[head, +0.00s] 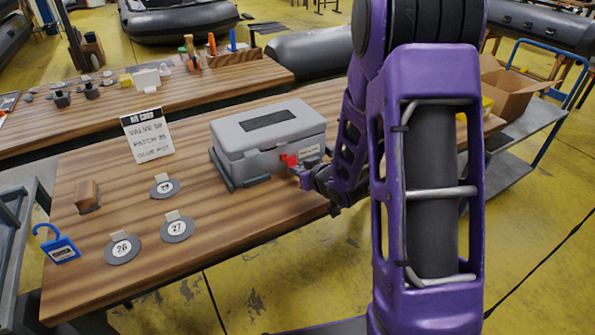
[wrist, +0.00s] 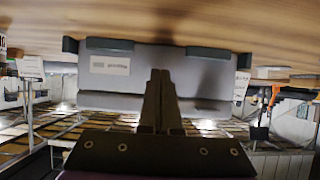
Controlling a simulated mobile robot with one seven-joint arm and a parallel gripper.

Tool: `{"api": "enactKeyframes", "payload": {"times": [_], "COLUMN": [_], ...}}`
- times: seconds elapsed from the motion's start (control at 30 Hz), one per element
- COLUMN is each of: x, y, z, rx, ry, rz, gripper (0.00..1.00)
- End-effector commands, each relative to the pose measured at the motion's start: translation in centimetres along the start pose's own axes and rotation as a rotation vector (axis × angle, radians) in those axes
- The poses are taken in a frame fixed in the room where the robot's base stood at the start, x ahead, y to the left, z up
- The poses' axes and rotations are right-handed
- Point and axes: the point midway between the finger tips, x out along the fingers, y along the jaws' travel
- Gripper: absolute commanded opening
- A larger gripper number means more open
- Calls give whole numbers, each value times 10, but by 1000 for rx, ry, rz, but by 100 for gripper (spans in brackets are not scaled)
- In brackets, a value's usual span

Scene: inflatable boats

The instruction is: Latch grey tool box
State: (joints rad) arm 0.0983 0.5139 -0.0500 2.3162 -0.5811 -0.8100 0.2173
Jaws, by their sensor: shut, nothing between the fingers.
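The grey tool box (head: 245,153) stands on the wooden table with its lid down. A red latch (head: 288,160) is on its front side, and a pale label sits to the right of it. My gripper (head: 297,170) is right at the box front, beside and just below the red latch. The wrist view is upside down and shows the box front (wrist: 205,75) close ahead. There my gripper fingers (wrist: 160,75) are together and empty. They cover the middle of the front, so the latch is hidden there. I cannot tell whether the fingertips touch the latch or whether it is fastened.
The tabletop (head: 225,215) in front of the box is clear.

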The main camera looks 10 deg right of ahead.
Motion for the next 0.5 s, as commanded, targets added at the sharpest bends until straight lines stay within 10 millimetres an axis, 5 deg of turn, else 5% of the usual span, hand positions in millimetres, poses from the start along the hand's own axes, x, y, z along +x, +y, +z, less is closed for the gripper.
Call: {"api": "enactKeyframes", "payload": {"times": [0.5], "x": [-5], "y": [0], "z": [-11], "rx": [0], "ry": [1], "rz": [0], "gripper": [0]}}
